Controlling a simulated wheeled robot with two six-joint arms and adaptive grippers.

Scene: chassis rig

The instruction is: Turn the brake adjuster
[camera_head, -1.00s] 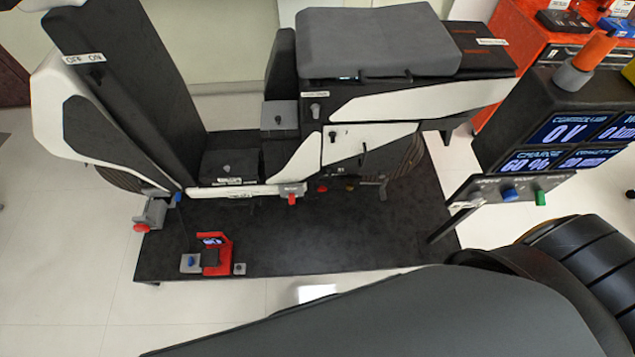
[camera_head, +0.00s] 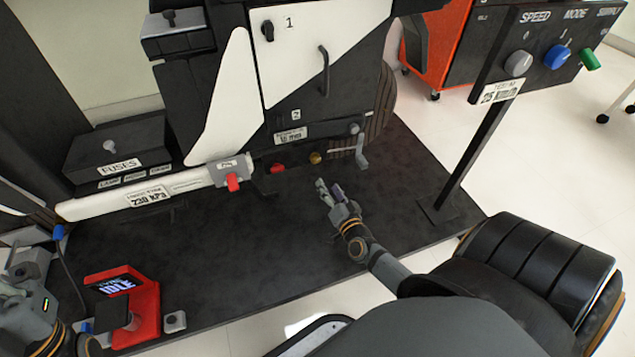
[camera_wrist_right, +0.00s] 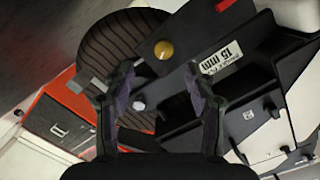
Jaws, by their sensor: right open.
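A brass knob (camera_head: 315,158), which looks like the brake adjuster, sits low on the chassis side, beside a label reading 15 mm (camera_head: 291,136). In the right wrist view the brass knob (camera_wrist_right: 163,50) is beyond the fingertips, above the gap between them, with the label (camera_wrist_right: 222,58) to its right. My right gripper (camera_head: 328,190) is open and empty, below and slightly right of the knob in the head view, apart from it. My left gripper (camera_head: 22,265) is at the left edge; its jaws are unclear.
A red knob (camera_head: 278,168) is left of the brass one, and a grey crank (camera_head: 360,150) is right of it. A red stand with a screen (camera_head: 147,305) stands on the dark platform (camera_head: 260,250). A control panel (camera_head: 545,50) on a post rises at right. The platform's middle is clear.

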